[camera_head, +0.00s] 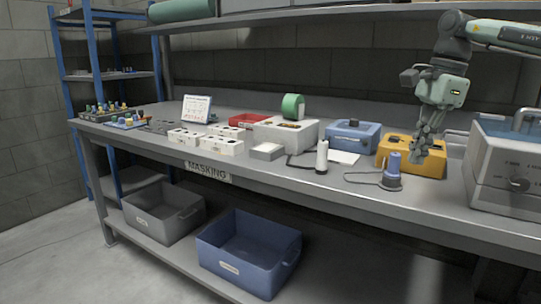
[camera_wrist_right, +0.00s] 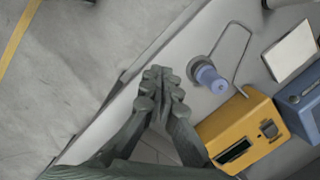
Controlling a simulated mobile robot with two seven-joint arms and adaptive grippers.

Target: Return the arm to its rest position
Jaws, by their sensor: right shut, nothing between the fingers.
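My right gripper (camera_head: 421,155) hangs from the arm at the upper right in the head view, fingers pointing down, in front of the yellow box (camera_head: 432,162). In the right wrist view the gripper (camera_wrist_right: 160,75) shows with its fingertips together and nothing between them, near the bench's front edge. A blue-topped cylinder on a grey round base (camera_head: 392,172) stands beside the fingers; in the right wrist view it (camera_wrist_right: 210,78) is just right of them. My left gripper shows in neither view.
The workbench (camera_head: 310,187) holds a metal case (camera_head: 507,165) at right, a blue box (camera_head: 353,136), a white cylinder (camera_head: 322,157), a white container (camera_head: 285,133) and several small white blocks at left. A shelf runs above. Grey (camera_head: 163,213) and blue bins (camera_head: 249,252) sit below.

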